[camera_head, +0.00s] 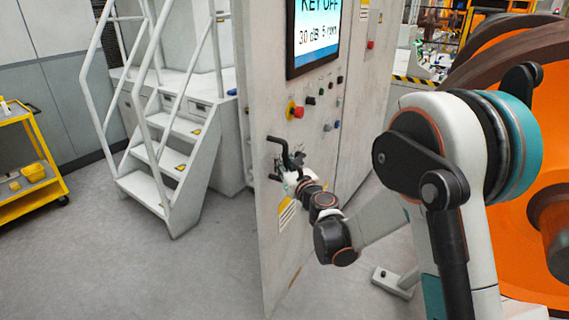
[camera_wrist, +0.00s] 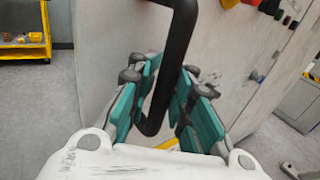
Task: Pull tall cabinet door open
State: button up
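The tall cabinet door (camera_head: 279,219) is a pale grey panel that looks flush with the panel to its right. Its black bar handle (camera_head: 281,149) sticks out near the left edge. My gripper (camera_head: 291,181) is at this handle. In the wrist view, the handle (camera_wrist: 177,50) comes down from the top and its lower end bends left. My gripper's teal-padded fingers (camera_wrist: 167,82) lie on either side of the bar, with little or no gap. They look shut on it.
A screen (camera_head: 315,30) and several buttons, including a red one (camera_head: 295,110), sit above the handle. White steps with rails (camera_head: 165,160) stand to the left. A yellow trolley (camera_head: 30,165) is at far left. Clear floor (camera_head: 180,275) lies left of the door.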

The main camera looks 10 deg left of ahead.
jog(key=o, duration=0.3)
jog(key=shift+s+a, duration=0.3)
jog(key=shift+a, duration=0.15)
jog(key=shift+o, duration=0.2)
jog(key=shift+w+d, duration=0.15)
jog(key=shift+d, duration=0.05)
jog(key=shift+s+d, duration=0.3)
jog(key=shift+s, duration=0.05)
jog(key=v, duration=1.1)
jog(key=shift+s, duration=0.1)
